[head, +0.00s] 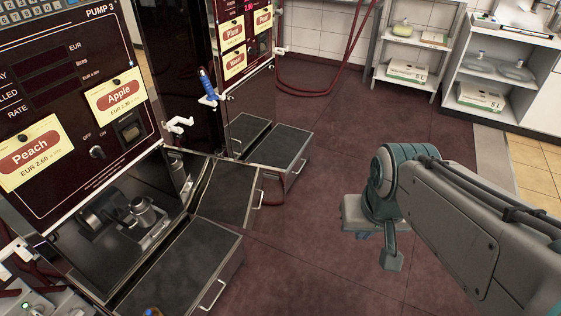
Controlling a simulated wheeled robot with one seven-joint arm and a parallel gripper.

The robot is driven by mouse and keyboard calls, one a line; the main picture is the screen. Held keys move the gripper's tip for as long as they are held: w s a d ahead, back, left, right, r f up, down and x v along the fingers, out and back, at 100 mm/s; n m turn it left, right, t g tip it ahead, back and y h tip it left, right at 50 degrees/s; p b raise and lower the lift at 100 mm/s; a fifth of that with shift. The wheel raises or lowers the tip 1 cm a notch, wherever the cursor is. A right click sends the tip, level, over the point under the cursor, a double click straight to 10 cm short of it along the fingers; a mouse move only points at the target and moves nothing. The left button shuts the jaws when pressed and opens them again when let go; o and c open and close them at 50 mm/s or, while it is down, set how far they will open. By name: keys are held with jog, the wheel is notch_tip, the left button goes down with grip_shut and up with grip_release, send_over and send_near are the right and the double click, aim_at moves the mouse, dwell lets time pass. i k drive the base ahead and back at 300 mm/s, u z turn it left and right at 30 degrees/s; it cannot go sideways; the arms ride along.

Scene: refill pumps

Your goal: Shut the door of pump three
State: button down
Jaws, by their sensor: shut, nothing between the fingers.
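Pump three (62,100) stands at the left, with its label at the top of the dark front and Peach and Apple cards on it. Below the front, its lower compartment is open and shows metal machinery (135,218) inside. A dark panel with a pale handle (228,190) sticks out at the compartment's right side; it looks like the door standing open, but I cannot tell for certain. My gripper (378,249) is shut and empty, hanging over the floor to the right of the panel, well apart from it. Its fingertips are partly hidden.
A red hose (318,90) hangs behind. White shelves (420,48) stand at the back right. The red floor (310,215) between is clear.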

aim_at(234, 192)
jog(key=z, duration=0.4)
jog(key=i, duration=3.4)
jog(key=u, duration=3.25)
jog(key=k, duration=0.3)
jog(key=u, duration=0.1)
